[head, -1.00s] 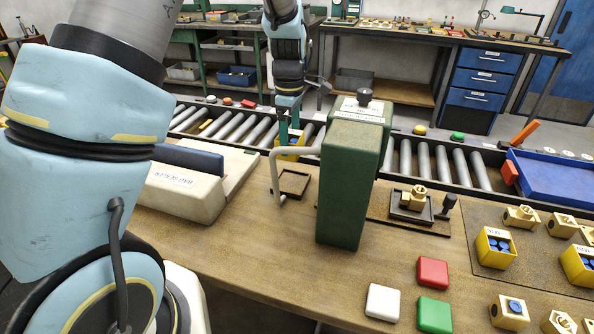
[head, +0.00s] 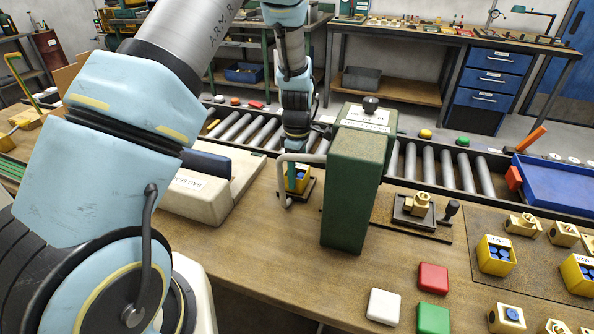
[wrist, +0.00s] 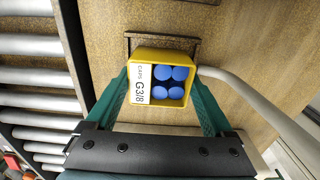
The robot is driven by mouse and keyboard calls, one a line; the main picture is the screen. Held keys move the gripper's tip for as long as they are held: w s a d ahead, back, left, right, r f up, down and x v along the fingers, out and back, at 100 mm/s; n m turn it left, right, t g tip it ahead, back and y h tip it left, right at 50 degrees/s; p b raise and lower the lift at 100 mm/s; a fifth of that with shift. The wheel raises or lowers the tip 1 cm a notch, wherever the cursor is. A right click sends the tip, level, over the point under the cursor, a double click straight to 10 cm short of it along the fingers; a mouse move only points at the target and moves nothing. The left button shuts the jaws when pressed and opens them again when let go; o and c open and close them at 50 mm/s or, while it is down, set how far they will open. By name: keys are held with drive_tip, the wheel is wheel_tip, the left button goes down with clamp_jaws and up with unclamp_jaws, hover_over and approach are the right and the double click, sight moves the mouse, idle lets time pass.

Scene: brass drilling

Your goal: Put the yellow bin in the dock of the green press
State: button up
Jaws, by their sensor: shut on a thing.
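My gripper (head: 297,170) is shut on a yellow bin (head: 302,184). In the wrist view the bin (wrist: 159,55) sits between the green fingers, with a white "G3/8" label and several blue round pieces inside. The green press (head: 350,205) stands just right of it in the head view. The press's dock (head: 310,194) is a dark-framed tray beside the press, under the bin. In the wrist view the dock's dark frame (wrist: 196,43) shows beyond the bin's far side. I cannot tell whether the bin touches the dock floor.
The press's grey bent lever (head: 283,180) runs close beside the bin and gripper. The bag sealer (head: 190,195) stands left. A roller conveyor (head: 240,130) runs behind. Two other yellow bins (head: 495,262) stand at right, with red, white and green blocks (head: 433,278) in front.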

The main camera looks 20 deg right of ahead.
drive_tip(key=shift+f, duration=0.1)
drive_tip(key=o, duration=1.2)
drive_tip(key=shift+c, duration=0.2)
wheel_tip(320, 180, up, 12)
drive_tip(key=b, duration=0.4)
drive_tip(key=a+r+m, duration=0.3)
drive_tip(key=a+m, duration=0.1)
drive_tip(key=a, duration=1.2)
drive_tip(key=s+a+m+t, duration=0.1)
drive_tip(key=s+a+m, duration=0.6)
drive_tip(key=a, duration=0.7)
drive_tip(key=shift+s+f+t, duration=0.15)
drive_tip(key=shift+s+t, duration=0.15)
drive_tip(key=shift+s, duration=0.8)
